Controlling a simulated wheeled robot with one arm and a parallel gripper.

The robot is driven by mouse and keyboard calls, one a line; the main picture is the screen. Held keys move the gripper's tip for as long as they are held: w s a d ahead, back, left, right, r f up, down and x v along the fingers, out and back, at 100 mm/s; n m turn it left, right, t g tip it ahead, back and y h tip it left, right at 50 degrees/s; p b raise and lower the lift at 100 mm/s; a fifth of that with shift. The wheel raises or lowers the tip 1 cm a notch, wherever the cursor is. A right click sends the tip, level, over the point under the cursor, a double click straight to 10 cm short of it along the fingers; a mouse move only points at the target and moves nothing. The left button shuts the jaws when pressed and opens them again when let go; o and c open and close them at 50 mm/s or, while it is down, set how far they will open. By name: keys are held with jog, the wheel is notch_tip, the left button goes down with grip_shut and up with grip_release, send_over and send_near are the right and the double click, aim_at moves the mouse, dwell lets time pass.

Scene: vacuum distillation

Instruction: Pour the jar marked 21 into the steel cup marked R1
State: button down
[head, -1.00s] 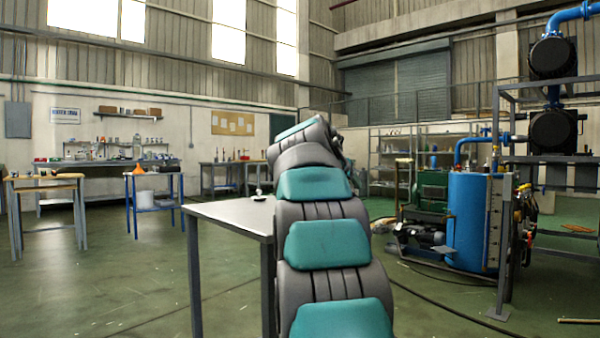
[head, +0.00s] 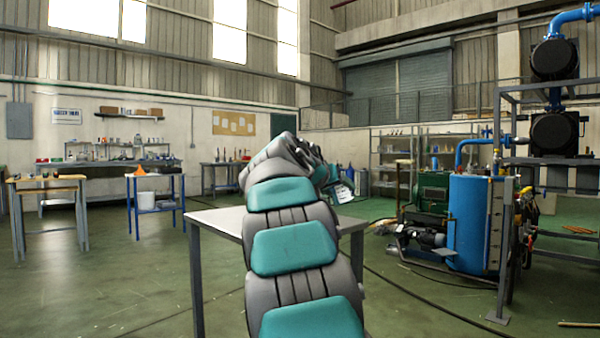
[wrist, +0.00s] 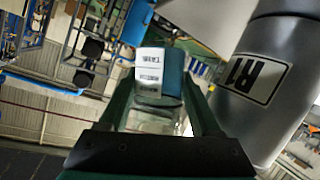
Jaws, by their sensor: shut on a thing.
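My gripper (wrist: 160,85) is shut on a clear glass jar (wrist: 152,117) with a white label and a blue band; the wrist view shows it between the two dark green fingers. The label print is too small to read as 21. In the head view the jar (head: 343,190) shows in part beyond my arm, to the right above the table, and looks tilted. The grey steel cup (wrist: 265,85) marked R1 is large and close at the right of the wrist view, beside the jar. I cannot tell whether they touch. The cup is hidden in the head view.
The grey table (head: 225,220) lies under and behind my arm, its visible left part bare. A blue tank with pumps (head: 470,222) stands to the right. Two work tables (head: 155,175) stand further left. The floor between is mostly open.

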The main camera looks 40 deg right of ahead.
aim_at(331, 194)
jog(key=r+p, duration=0.2)
jog(key=p, duration=0.1)
jog(key=w+r+n+p, duration=0.1)
jog(key=r+p, duration=0.2)
jog(key=a+r+n+h+p, duration=0.1)
jog(key=r+p, duration=0.1)
jog(key=r, duration=0.1)
jog(key=shift+w+g+p, duration=0.3)
jog(key=shift+g+p, duration=0.1)
jog(key=shift+f+n+h, duration=0.4)
jog(key=shift+n, duration=0.2)
jog(key=shift+f+n, duration=0.1)
jog(key=shift+n, duration=0.2)
jog(key=shift+r+n+g+h+p, duration=0.3)
jog(key=shift+r+n+h+p, duration=0.3)
jog(key=shift+p, duration=0.7)
jog(key=shift+s+f+n+p, duration=0.1)
jog(key=shift+f+n+p, duration=0.3)
jog(key=shift+n, duration=0.4)
jog(key=shift+r+n+h+p, duration=0.4)
jog(key=shift+n+h+p, duration=0.2)
jog(key=shift+n+p, duration=0.25)
